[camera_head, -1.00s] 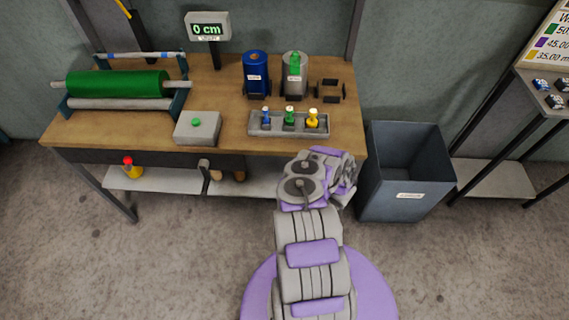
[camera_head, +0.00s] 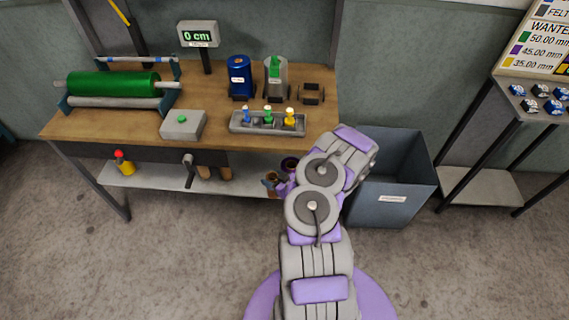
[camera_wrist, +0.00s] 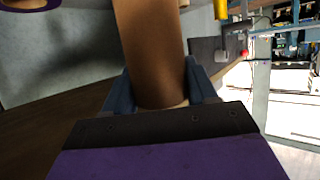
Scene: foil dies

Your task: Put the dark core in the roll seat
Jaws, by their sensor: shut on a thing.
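My gripper (camera_wrist: 160,88) is shut on a brown core (camera_wrist: 150,45), a tube standing up between the two blue-grey fingers in the wrist view. In the head view my gripper (camera_head: 280,184) is low in front of the bench's right part, partly hidden by my arm. A small brown part of the core (camera_head: 270,178) shows there. The likely roll seat is an empty dark cradle (camera_head: 311,93) at the right end of the bench top, behind and above my gripper.
A tray with coloured pegs (camera_head: 267,123) lies in front. A grey bin (camera_head: 393,205) stands right of the bench, beside my arm.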

